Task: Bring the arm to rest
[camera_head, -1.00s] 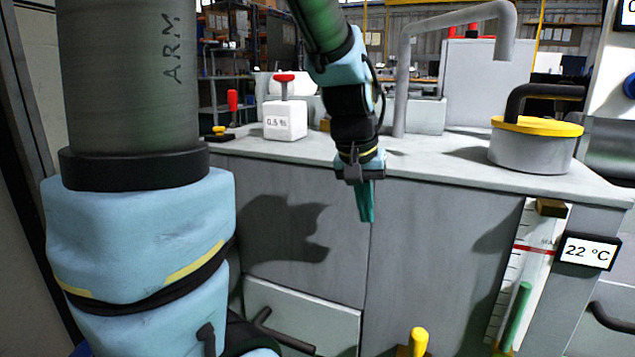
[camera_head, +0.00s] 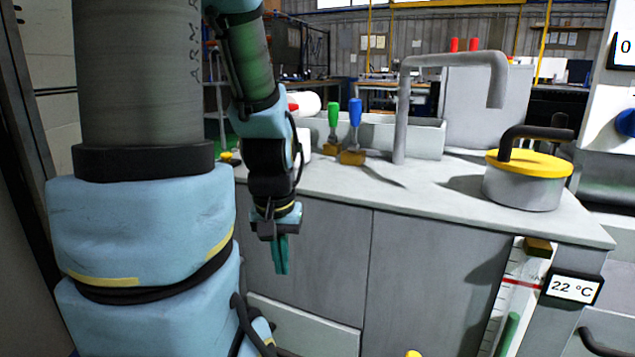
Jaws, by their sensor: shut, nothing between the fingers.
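My arm shows large at the left in the head view, a grey tube marked ARM with light blue joints. My gripper (camera_head: 281,254) hangs from its far end, pointing down. Its teal fingers are together, with nothing between them. It is in front of the grey cabinet (camera_head: 320,262), below the level of the counter top, and looks clear of it.
The counter (camera_head: 440,190) holds a bent grey pipe (camera_head: 402,110), a pot with a yellow lid (camera_head: 525,185), and levers with a green handle (camera_head: 333,115) and a blue handle (camera_head: 355,112). A 22 °C display (camera_head: 572,289) is at the right.

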